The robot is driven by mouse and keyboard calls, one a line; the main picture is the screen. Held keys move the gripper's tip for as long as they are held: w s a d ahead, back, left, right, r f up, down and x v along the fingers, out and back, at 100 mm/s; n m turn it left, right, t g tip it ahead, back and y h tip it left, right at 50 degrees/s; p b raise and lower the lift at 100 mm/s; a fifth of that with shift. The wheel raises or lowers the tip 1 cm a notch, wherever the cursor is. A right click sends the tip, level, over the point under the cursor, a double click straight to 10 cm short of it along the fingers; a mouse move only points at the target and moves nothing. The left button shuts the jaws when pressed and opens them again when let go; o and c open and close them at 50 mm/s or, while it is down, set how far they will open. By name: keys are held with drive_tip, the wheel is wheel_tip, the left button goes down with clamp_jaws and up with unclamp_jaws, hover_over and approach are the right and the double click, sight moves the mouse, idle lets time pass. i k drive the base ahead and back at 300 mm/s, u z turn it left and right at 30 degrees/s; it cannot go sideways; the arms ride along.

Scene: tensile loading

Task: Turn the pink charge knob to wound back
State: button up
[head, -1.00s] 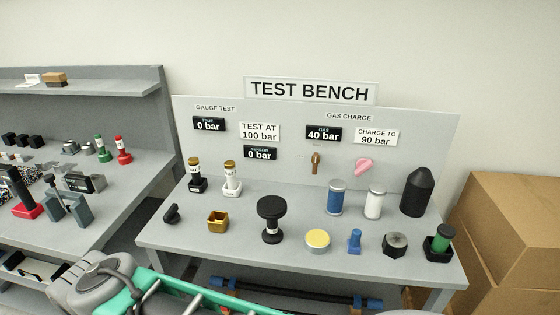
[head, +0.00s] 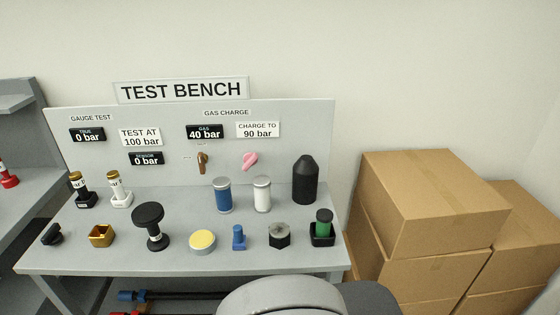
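The pink charge knob (head: 249,161) is on the upright back panel of the test bench, under the "CHARGE TO 90 bar" label (head: 258,130). Its handle is tilted, with the upper end to the right. The gas display (head: 205,132) reads 40 bar. A brown lever (head: 203,162) is on the panel to the left of the knob. A rounded grey part of my own body shows at the bottom edge. My gripper is not in view.
Blue (head: 222,196) and white (head: 262,194) cylinders and a black pointed cylinder (head: 305,180) stand below the panel. Several small parts line the bench (head: 180,262) front. Stacked cardboard boxes (head: 435,205) stand to the right.

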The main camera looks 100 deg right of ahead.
sight(250, 159)
drive_tip(key=k, duration=0.4)
drive_tip(key=z, duration=1.55)
drive_tip(key=i, duration=0.5)
drive_tip(key=u, duration=0.05)
